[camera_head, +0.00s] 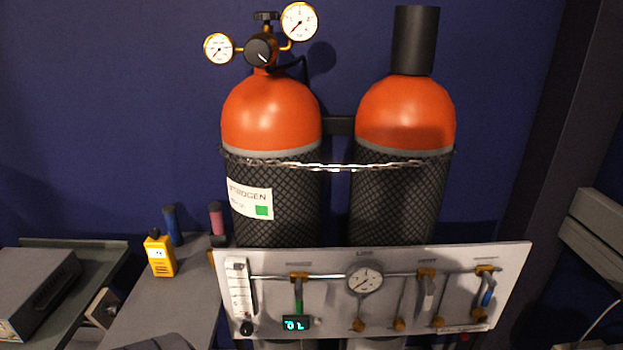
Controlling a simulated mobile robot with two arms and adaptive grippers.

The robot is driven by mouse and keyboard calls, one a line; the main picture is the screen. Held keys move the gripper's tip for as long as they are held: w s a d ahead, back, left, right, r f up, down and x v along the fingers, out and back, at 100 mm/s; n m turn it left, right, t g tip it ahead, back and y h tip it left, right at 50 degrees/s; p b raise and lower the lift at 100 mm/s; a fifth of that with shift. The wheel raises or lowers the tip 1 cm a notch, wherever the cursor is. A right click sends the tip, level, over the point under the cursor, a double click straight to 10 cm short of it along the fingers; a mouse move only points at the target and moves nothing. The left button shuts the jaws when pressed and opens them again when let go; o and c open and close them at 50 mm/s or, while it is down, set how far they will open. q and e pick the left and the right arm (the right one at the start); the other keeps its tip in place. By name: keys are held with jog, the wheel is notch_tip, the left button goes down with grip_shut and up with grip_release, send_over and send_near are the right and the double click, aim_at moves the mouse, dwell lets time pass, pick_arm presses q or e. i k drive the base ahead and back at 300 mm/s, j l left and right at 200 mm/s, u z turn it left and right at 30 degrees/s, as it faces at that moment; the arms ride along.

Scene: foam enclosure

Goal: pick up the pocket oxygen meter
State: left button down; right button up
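The pocket oxygen meter appears to be the small yellow handheld device (160,256) with a dark top and a small pale display. It stands upright, slightly tilted in the picture, on a grey bench top (165,300) at the left. Its underside is hidden. Neither of my grippers can be made out in the head view.
A blue cylinder (173,226) and a red-pink one (216,218) stand behind the meter. To the right are two orange-topped gas cylinders (271,115) (405,115), chained, with a gauge panel (390,258) in front. A grey box (35,285) sits far left.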

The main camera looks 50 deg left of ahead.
aim_at(161, 253)
jog(key=u, duration=2.6)
